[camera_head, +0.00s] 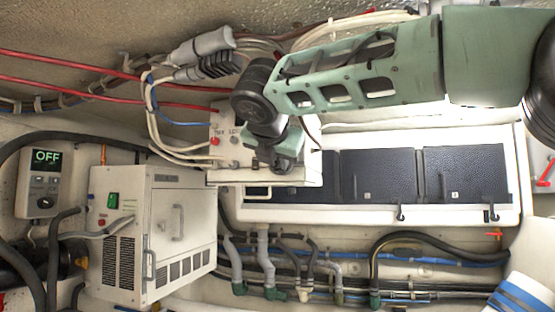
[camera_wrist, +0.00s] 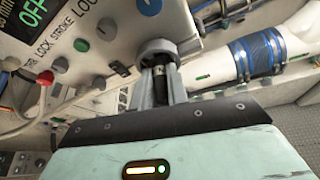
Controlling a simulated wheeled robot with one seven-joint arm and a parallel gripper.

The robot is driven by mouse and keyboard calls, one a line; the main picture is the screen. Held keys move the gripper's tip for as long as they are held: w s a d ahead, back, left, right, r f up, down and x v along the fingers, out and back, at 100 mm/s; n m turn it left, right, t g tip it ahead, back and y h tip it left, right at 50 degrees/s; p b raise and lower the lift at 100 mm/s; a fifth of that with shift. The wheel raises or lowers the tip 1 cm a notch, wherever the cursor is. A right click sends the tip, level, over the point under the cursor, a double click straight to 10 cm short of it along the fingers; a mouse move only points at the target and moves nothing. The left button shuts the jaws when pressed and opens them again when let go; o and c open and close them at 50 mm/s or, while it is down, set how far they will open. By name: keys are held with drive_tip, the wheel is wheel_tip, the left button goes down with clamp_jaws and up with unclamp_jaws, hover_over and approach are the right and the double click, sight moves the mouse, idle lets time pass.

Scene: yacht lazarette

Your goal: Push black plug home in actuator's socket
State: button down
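The actuator's white box (camera_head: 225,122) carries "LOCK" lettering and small round buttons in the head view. The wrist view shows its panel (camera_wrist: 115,55) close up, with a grey round socket collar (camera_wrist: 158,47) at its lower edge. My gripper (camera_wrist: 160,78) has its two grey fingers close together just below that collar. A dark, narrow plug body (camera_wrist: 172,76) shows between the fingers, its far end at or inside the collar. How deep it sits is hidden. In the head view my gripper (camera_head: 275,158) is in front of the box, and the plug is hidden there.
Grey connectors (camera_head: 202,46) on pale cables hang left of my arm. A white cabinet (camera_head: 165,235) and an "OFF" display (camera_head: 45,157) are at lower left. Dark panels (camera_head: 380,177), hoses and pipes lie right and below. A blue-banded white cylinder (camera_wrist: 258,55) is right of the socket.

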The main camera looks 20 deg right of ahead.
drive_tip(key=shift+w+d, duration=0.1)
drive_tip(key=c, duration=1.3)
unclamp_jaws()
drive_tip(key=shift+w, duration=0.1)
drive_tip(key=b+v, duration=0.2)
drive_tip(key=v, duration=1)
